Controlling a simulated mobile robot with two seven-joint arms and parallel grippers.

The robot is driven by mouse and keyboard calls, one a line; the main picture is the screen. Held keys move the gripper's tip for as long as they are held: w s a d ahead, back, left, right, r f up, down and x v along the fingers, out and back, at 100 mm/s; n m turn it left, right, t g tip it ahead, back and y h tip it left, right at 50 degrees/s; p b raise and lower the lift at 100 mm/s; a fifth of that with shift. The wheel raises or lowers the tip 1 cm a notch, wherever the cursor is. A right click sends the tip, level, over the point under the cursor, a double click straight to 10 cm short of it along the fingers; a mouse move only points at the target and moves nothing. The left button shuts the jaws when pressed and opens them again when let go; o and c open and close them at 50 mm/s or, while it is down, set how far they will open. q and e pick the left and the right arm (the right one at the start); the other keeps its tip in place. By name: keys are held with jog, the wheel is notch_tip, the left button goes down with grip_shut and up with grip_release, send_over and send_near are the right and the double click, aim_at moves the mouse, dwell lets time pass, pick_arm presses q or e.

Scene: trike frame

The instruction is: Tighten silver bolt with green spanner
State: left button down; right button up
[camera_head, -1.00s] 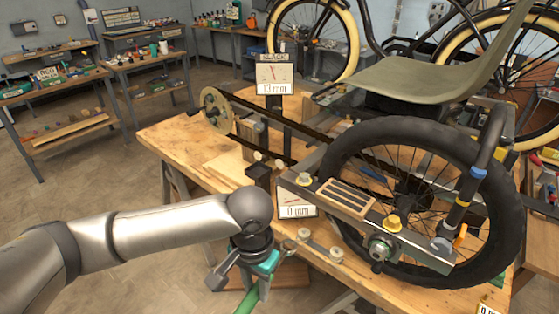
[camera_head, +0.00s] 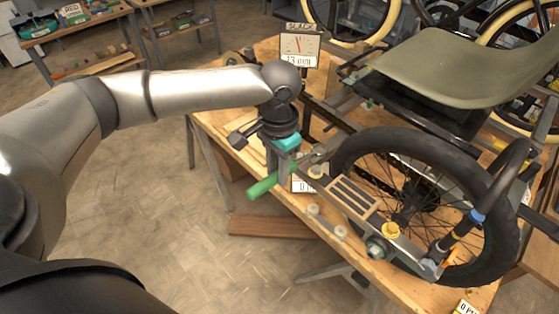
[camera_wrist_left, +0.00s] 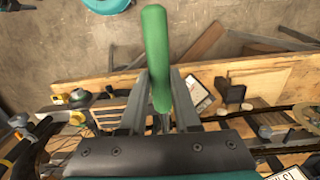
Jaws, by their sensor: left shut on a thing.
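My left gripper (camera_head: 285,170) is shut on the green spanner near the bench's front edge. The spanner's green handle (camera_head: 263,186) points down-left, and its metal end (camera_head: 314,160) reaches toward the trike frame's left end. Whether that end touches a bolt cannot be told. In the left wrist view, the green handle (camera_wrist_left: 156,50) stands between the two fingers (camera_wrist_left: 160,100). A silver hex fastener (camera_head: 377,247) sits at the wheel axle end of the frame plate; I cannot tell if it is the silver bolt. My right gripper is out of view.
The wooden bench (camera_head: 222,125) carries the trike frame with a black-tyred wheel (camera_head: 440,150) and an olive seat (camera_head: 455,62). A slack gauge (camera_head: 300,46) reads 13 mm. Small silver round parts (camera_head: 340,232) lie at the front edge.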

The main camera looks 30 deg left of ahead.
pick_arm(q)
jog(key=shift+r+p, duration=0.1)
jog(key=shift+p, duration=0.45)
jog(key=shift+f+b, duration=0.55)
jog(key=shift+f, duration=2.15)
jog(key=shift+p, duration=0.6)
jog(key=shift+p, duration=0.5)
